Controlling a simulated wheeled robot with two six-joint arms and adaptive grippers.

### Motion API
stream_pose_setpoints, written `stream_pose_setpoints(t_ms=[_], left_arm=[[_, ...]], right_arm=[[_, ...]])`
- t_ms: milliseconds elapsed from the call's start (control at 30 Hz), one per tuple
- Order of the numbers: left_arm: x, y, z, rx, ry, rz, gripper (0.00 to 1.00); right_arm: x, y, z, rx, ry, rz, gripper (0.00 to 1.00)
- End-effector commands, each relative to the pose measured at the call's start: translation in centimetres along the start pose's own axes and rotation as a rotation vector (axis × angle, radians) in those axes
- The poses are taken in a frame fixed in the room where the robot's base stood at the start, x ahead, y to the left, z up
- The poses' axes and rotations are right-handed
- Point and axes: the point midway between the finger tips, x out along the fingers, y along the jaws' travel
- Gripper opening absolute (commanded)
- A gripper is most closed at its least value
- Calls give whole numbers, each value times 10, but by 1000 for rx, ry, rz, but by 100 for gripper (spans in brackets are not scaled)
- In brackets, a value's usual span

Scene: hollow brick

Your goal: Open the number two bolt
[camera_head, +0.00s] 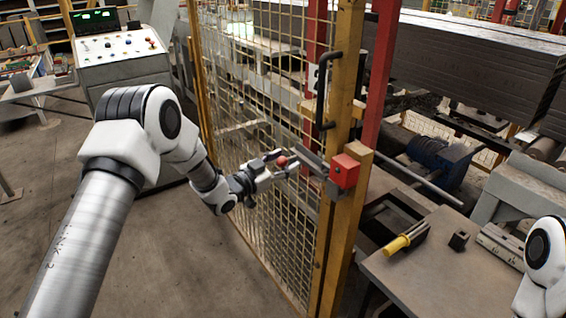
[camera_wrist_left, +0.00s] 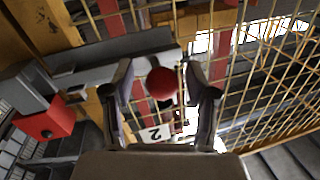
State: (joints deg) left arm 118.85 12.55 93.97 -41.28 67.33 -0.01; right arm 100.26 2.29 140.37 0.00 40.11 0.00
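The bolt has a red ball knob (camera_head: 282,161) at the fence gate, by a grey metal latch (camera_head: 312,157) and a red box (camera_head: 345,170) on the yellow post. My left gripper (camera_head: 284,165) is at the knob with its fingers apart. In the left wrist view the red knob (camera_wrist_left: 161,83) shows between the open fingertips (camera_wrist_left: 164,92), with a gap on each side. A white plate marked "2" (camera_wrist_left: 156,134) shows just below the knob, partly hidden by the gripper. My right gripper is out of view.
The yellow mesh gate (camera_head: 260,110) stands close behind my left gripper, with a black handle (camera_head: 325,90) above. A control console (camera_head: 122,58) is at the back left. A workbench (camera_head: 440,265) with a yellow-handled tool (camera_head: 405,238) is at right. The floor at left is clear.

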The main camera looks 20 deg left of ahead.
Motion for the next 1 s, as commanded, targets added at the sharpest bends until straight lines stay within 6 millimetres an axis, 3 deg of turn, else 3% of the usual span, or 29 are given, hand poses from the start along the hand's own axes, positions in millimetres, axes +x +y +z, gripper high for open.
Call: stream_pose_setpoints(t_ms=[267, 600, 700, 1000], left_arm=[[-13, -1, 0, -2, -1, -3, 57], [-95, -1, 0, -5, 1, -4, 57], [-111, -1, 0, -3, 0, -3, 57], [-120, 0, 0, 1, 0, 1, 57]], right_arm=[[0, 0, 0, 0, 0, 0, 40], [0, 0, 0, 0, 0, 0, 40], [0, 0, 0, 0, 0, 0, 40], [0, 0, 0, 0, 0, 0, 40]])
